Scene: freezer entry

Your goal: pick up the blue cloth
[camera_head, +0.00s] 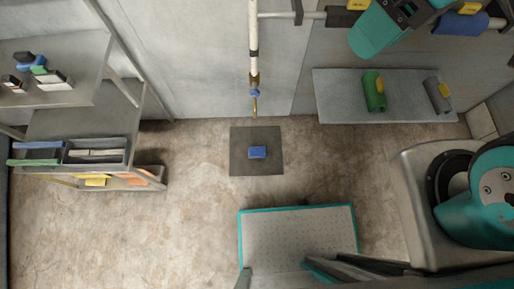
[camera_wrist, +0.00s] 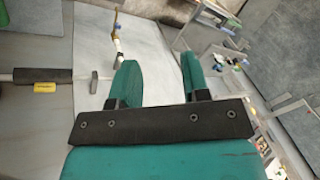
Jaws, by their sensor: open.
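A blue, soft-looking piece with a yellow tag hangs around the rail at the upper right of the head view; it looks like the blue cloth (camera_head: 468,24). Part of it is hidden behind my teal arm. A small blue block (camera_head: 257,152) lies on a dark floor mat; I cannot tell what it is. In the wrist view my gripper (camera_wrist: 158,62) has its two teal fingers wide apart with nothing between them. The blue cloth is not seen in the wrist view.
A dark tagged piece (camera_head: 345,17) is on the same rail. A grey shelf (camera_head: 335,97) below it holds a green roll (camera_head: 374,92) and a grey roll (camera_head: 438,95). Shelves with bins (camera_head: 97,150) stand at left. A white pole with a brass end (camera_head: 254,70) hangs centrally. Floor at lower left is clear.

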